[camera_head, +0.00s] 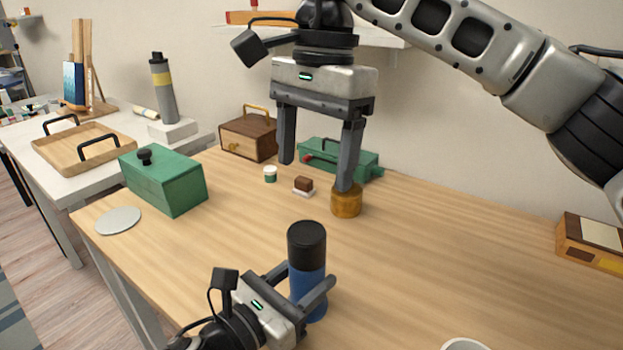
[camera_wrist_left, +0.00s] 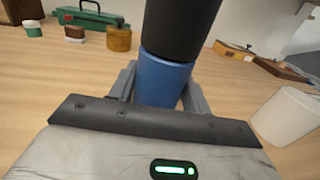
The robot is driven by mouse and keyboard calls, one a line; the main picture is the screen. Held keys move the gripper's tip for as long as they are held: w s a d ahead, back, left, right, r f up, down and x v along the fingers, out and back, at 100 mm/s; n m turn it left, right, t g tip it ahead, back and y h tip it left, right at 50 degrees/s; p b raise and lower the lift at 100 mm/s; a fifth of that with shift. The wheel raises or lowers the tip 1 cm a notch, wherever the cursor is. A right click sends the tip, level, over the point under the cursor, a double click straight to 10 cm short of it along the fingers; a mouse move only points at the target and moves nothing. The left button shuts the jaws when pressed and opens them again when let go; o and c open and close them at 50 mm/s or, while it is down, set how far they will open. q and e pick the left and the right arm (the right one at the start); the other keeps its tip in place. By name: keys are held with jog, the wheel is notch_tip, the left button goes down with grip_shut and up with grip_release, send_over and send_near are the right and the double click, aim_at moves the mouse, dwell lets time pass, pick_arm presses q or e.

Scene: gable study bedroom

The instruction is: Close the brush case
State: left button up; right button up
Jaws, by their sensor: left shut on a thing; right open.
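The brush case is a blue tube (camera_head: 308,289) with a black cap (camera_head: 307,240) on its top, standing upright near the front of the table. I cannot tell whether the cap is fully seated. My left gripper (camera_head: 305,292) is shut around the blue tube, one finger on each side. The wrist view shows the blue tube (camera_wrist_left: 163,82) between the fingers and the black cap (camera_wrist_left: 178,30) above it, its top cut off. My right gripper (camera_head: 316,177) is open and empty, pointing down above the table behind the case, apart from the cap.
A round amber box (camera_head: 346,203) lies under one right fingertip in the picture. A small jar (camera_head: 270,174), a brown block (camera_head: 303,185) and a green case (camera_head: 350,160) are behind. A green lidded box (camera_head: 165,180) stands left. A white cup (camera_wrist_left: 290,115) is near the front right.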

jog(key=shift+r, duration=0.15)
pick_arm(q)
jog(key=o, duration=1.4)
jog(key=shift+o, duration=0.2)
jog(key=b+v, duration=0.3)
jog(key=v, duration=1.1)
jog(key=shift+s+a+f+b, duration=0.1)
jog(key=shift+f+b, duration=0.05)
jog(key=shift+b, duration=0.2)
pick_arm(e)
notch_tip(320, 180, down, 4)
jog(key=shift+r, duration=0.1)
pick_arm(q)
jog(key=shift+v, duration=0.85)
pick_arm(e)
jog(key=shift+f, duration=0.2)
